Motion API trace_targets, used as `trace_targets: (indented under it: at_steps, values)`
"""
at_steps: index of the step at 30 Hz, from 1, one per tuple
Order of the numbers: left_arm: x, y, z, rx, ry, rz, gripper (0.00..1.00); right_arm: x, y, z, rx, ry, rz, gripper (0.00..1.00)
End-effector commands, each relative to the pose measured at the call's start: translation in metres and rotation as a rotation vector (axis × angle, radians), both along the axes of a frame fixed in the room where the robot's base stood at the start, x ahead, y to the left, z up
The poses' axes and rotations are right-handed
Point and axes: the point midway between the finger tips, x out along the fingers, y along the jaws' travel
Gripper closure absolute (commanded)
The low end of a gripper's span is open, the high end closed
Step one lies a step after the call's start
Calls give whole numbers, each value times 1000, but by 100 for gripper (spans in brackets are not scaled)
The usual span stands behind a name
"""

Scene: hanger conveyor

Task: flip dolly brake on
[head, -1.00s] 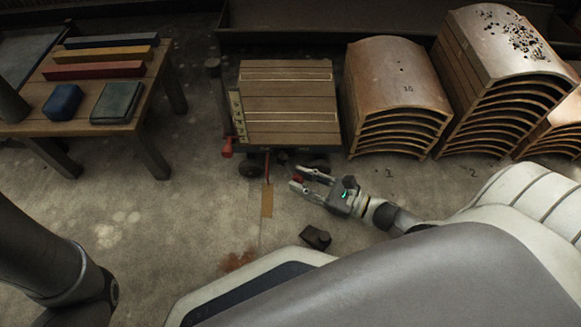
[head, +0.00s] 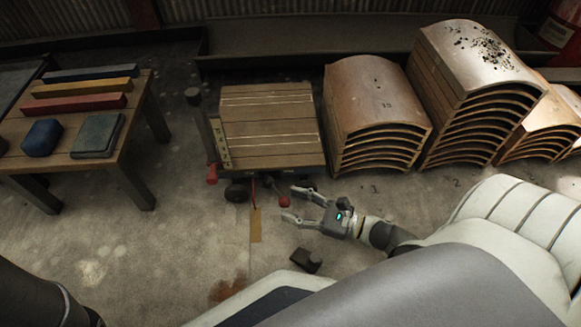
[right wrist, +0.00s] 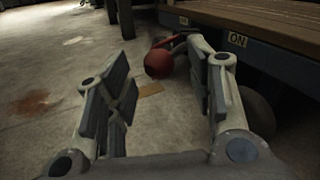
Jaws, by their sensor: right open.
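The wooden-topped dolly (head: 268,128) stands on the floor at centre in the head view, with dark wheels below its front edge. A red ball knob (head: 284,202) sits low in front of it; the same knob (right wrist: 159,63) shows in the right wrist view on a lever running toward the dolly. An "ON" label (right wrist: 237,40) is on the dolly's side rail. My right gripper (head: 289,203) is open with its fingertips around or just short of the knob. In the wrist view the knob appears in the gap between the fingers, with no clear contact. My left gripper is out of view.
Another red knob (head: 212,175) is at the dolly's left front corner. Stacks of curved boards (head: 376,95) stand close on its right. A table (head: 133,150) with coloured bars is on the left. A dark block (head: 306,260) lies on the floor near my right arm.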

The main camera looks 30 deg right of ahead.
Motion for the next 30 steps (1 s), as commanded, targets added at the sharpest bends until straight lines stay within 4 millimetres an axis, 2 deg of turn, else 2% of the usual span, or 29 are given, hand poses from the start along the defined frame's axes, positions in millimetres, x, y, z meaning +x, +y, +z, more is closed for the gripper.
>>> trace_targets:
  at_steps: [9, 15, 20, 30]
  values:
    - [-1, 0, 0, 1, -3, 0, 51, -55, -40, -1, -1, 5, -1, 51]
    - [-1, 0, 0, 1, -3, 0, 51, -77, -57, -1, -1, 4, -2, 51]
    - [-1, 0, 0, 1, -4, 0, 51, -84, -62, 0, 0, 2, 0, 51]
    - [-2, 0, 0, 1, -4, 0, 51, -84, -62, 0, -1, 1, 0, 51]
